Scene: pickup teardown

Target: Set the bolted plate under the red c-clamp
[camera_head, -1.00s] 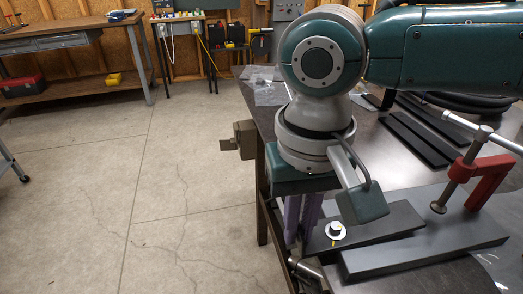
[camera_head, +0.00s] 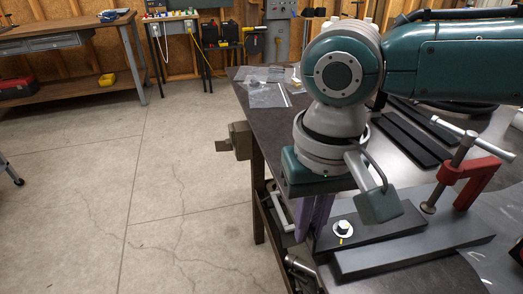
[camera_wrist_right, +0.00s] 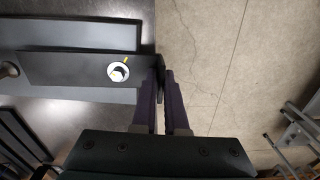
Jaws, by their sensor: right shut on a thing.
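The bolted plate (camera_head: 383,228) is a dark flat bar with a silver bolt and washer (camera_head: 343,228) and a small yellow mark. It lies along the thicker grey bar on the bench. My right gripper (camera_head: 313,222) has its purple fingers shut on the plate's near-left end. In the right wrist view the fingers (camera_wrist_right: 161,85) pinch the end of the plate (camera_wrist_right: 70,68). The red c-clamp (camera_head: 476,178) stands at the right, its screw foot close to the plate's far end. I cannot tell whether the plate's tip is beneath the foot. My left gripper is not in view.
The grey bar (camera_head: 410,255) lies in front of the plate. Black strips (camera_head: 413,138) and plastic bags (camera_head: 264,92) lie farther back on the dark bench. A vise-like block (camera_head: 240,139) sticks out at the bench's left edge, with open floor beyond.

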